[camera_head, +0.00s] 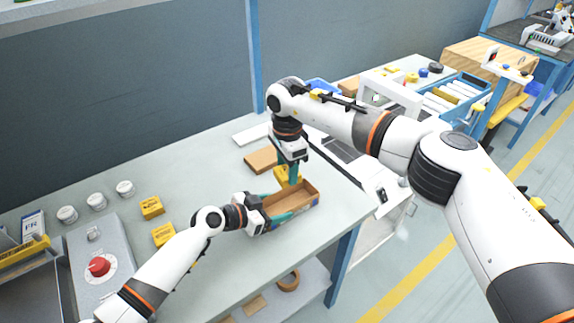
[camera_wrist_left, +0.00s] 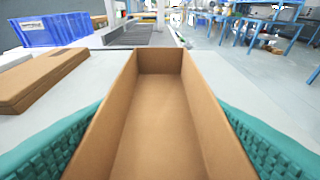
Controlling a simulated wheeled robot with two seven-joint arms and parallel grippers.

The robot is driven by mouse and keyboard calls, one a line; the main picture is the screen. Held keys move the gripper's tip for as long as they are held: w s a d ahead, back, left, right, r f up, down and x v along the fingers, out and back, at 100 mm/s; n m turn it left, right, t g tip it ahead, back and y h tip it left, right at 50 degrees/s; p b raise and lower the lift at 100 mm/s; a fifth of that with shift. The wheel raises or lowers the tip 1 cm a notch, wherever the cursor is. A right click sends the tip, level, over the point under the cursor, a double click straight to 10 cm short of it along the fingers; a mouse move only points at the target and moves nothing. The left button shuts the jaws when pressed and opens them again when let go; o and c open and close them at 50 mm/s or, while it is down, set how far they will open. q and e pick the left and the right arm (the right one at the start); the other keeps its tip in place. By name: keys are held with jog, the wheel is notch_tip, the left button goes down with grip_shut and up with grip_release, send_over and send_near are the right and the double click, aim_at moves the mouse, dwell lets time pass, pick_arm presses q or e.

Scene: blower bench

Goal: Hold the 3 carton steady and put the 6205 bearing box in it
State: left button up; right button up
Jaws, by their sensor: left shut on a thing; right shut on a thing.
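The open brown carton (camera_head: 303,195) stands near the bench's front edge. My left gripper (camera_head: 277,207) is shut on it, with teal fingers outside its two long walls. In the left wrist view the carton (camera_wrist_left: 207,120) lies between both fingers (camera_wrist_left: 160,138), and its visible floor is bare. My right gripper (camera_head: 291,174) points down at the carton's far side. It is shut on a yellow box (camera_head: 281,175), seemingly the bearing box, held at or above the rim. Its label cannot be read, and the fingers partly hide it.
Two more yellow boxes (camera_head: 151,207) (camera_head: 163,235) lie to the left. Several white round pieces (camera_head: 96,201) and a control box with a red button (camera_head: 98,266) are farther left. Flat brown cardboard (camera_head: 262,160) lies behind the carton. The bench middle (camera_head: 195,178) is clear.

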aim_at(287, 208)
jog(key=m, duration=0.4)
jog(key=shift+f, duration=0.25)
jog(key=m, duration=0.4)
jog(key=shift+f+m, duration=0.3)
jog(key=m, duration=0.3)
jog(key=shift+f+m, duration=0.25)
jog(key=shift+m, duration=0.15)
jog(key=m, duration=0.3)
jog(key=shift+f+m, duration=0.2)
jog(key=shift+m, duration=0.2)
jog(key=shift+f, duration=0.15)
jog(key=shift+f, duration=4.45)
jog(key=o, duration=1.1)
